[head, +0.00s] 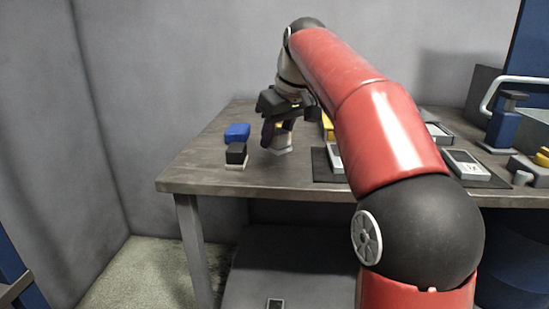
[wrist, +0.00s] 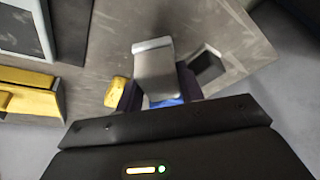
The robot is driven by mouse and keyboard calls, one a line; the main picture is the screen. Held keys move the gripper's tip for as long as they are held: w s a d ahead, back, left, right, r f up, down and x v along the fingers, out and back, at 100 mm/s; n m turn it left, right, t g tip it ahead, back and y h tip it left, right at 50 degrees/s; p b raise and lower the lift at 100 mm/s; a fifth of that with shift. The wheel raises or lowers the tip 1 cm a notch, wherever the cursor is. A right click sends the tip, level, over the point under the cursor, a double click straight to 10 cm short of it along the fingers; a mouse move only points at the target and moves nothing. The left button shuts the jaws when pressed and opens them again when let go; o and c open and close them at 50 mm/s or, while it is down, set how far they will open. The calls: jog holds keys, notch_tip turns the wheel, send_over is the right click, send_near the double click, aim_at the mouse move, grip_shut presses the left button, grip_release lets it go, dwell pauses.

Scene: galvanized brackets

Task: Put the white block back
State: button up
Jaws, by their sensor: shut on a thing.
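My gripper (head: 277,140) is shut on a pale grey-white block (wrist: 153,75), which sticks out past the dark fingers in the wrist view. The white block (head: 283,146) also shows in the head view, partly hidden by the fingers, low over the left part of the table. I cannot tell whether it touches the tabletop. A blue block (head: 237,131) stands to the left of my gripper. A black block with a pale base (head: 236,154) stands in front of the blue one, apart from the held block.
The grey table (head: 205,172) has its left edge close to the black block. A dark mat (head: 320,160) with pale flat parts lies to the right, and a yellow holder (wrist: 35,78) is near it. A blue machine (head: 507,125) stands far right. My arm hides the table's middle.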

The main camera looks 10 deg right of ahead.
aim_at(276, 148)
notch_tip(276, 148, down, 4)
jog(key=b, duration=0.3)
jog(key=shift+f, duration=0.1)
jog(key=shift+r, duration=0.2)
jog(key=shift+f, duration=0.15)
jog(key=o, duration=0.9)
jog(key=shift+r, duration=0.35)
jog(key=p+v, duration=0.3)
jog(key=v, duration=0.8)
jog(key=shift+s+d+r+p, duration=0.1)
jog(key=shift+s+r+p, duration=0.15)
jog(key=shift+p, duration=0.1)
